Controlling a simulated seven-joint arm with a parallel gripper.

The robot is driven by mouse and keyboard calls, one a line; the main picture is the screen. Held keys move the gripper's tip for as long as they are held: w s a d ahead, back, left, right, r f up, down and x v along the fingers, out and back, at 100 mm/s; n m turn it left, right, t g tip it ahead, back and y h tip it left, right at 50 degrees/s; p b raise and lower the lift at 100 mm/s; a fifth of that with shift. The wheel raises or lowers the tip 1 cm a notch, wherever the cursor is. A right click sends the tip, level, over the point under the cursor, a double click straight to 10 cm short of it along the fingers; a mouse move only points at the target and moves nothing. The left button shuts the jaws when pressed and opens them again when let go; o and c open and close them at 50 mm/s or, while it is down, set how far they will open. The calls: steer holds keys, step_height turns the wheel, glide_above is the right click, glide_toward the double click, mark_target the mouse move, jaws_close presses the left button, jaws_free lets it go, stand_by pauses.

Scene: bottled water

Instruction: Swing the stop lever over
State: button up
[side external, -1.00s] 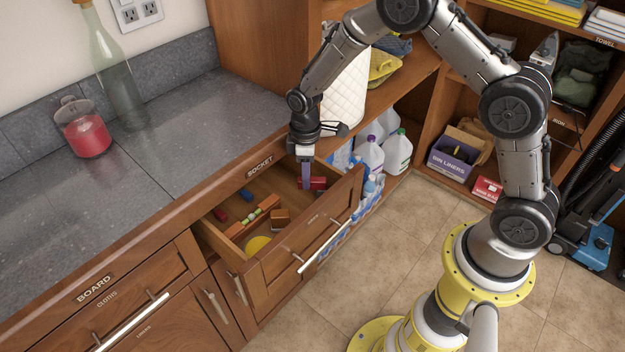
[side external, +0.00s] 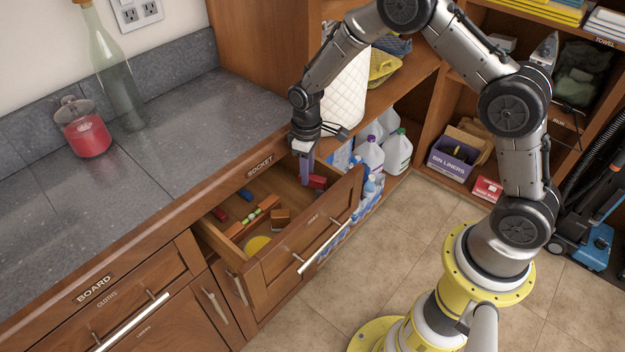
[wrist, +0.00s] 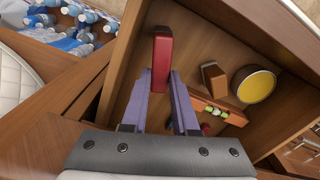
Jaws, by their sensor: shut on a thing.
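A short red bar, which I take to be the stop lever, shows in the side view (side external: 318,182) at the right inner end of the open drawer (side external: 205,240). In the wrist view the red bar (wrist: 161,55) lies just ahead of and between my fingertips. My gripper (side external: 307,182) reaches down into the drawer with its purple fingers, which also show in the wrist view (wrist: 161,78). The fingers are shut on the red bar. They hide part of it in the side view, and how it is mounted cannot be told.
An orange-brown bar with green pieces (side external: 254,217), a small brown block (side external: 280,218) and a yellow round thing (side external: 257,244) lie in the drawer. The drawer front (side external: 310,235) stands close to my fingers. Jugs (side external: 398,152) and bottles stand beyond it.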

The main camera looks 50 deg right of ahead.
steer(key=shift+w+d+m, duration=0.1)
steer(key=shift+d+m, duration=0.25)
steer(key=shift+m, duration=0.65)
steer(key=shift+w+d+m, duration=0.1)
steer(key=shift+d+m, duration=0.2)
steer(key=shift+m, duration=0.7)
steer(key=o, duration=1.2)
steer(key=shift+s, duration=0.1)
steer(key=shift+d, duration=0.1)
steer(key=shift+c, duration=0.3)
steer(key=shift+r, duration=1.65)
steer(key=shift+o, duration=0.3)
steer(key=shift+r, duration=1.9)
